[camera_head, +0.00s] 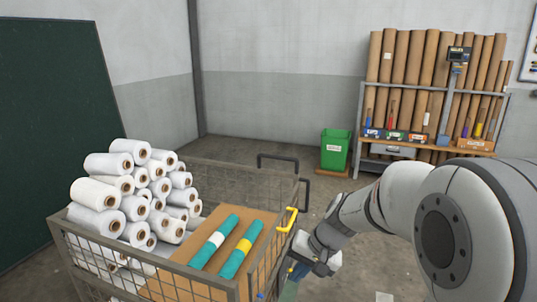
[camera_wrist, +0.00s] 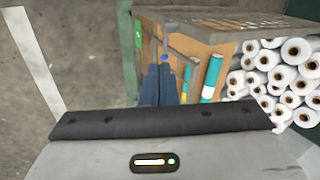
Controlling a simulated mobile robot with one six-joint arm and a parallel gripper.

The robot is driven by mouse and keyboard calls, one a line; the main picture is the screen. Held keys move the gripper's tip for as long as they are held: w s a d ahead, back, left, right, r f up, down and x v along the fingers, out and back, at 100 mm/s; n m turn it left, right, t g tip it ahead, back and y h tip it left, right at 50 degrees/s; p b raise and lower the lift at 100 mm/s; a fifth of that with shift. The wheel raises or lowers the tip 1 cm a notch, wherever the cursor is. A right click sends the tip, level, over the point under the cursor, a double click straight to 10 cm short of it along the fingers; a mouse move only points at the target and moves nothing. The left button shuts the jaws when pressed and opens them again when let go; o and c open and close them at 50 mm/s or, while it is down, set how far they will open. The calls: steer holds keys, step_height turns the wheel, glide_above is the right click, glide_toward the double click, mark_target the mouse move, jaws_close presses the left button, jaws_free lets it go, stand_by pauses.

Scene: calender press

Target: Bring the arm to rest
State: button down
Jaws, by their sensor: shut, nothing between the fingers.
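My arm comes in from the right of the head view and reaches down beside the wire cart (camera_head: 200,283). My gripper (camera_head: 296,270) is just right of the cart's right side, near a yellow handle (camera_head: 291,219). In the wrist view its two blue-grey fingers (camera_wrist: 161,70) are together with nothing between them. They point toward the cart's cardboard-coloured board (camera_wrist: 185,50). I cannot tell how wide the gap between fingertips and cart is.
The cart holds stacked white rolls (camera_head: 120,190) and two teal rolls, one with a white band (camera_head: 214,243) and one with a yellow band (camera_head: 240,250). A green bin (camera_head: 335,149) and a rack of brown tubes (camera_head: 430,85) stand behind. Floor between is clear.

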steer(key=s+d+r+n+h+p, duration=0.1)
steer(key=s+d+r+h+p, duration=0.1)
steer(key=s+d+r+p, duration=0.2)
steer(key=s+d+r+n+t+h+p, duration=0.1)
steer(key=s+d+r+h+p, duration=0.2)
steer(key=s+r+p, duration=0.5)
steer(key=s+d+r, duration=0.1)
steer(key=s+r, duration=0.4)
steer(key=r, duration=0.1)
steer(key=shift+s+r+n, duration=0.15)
steer(key=shift+r+n, duration=0.15)
steer(key=shift+r, duration=0.05)
steer(key=c, duration=2.2)
jaws_free()
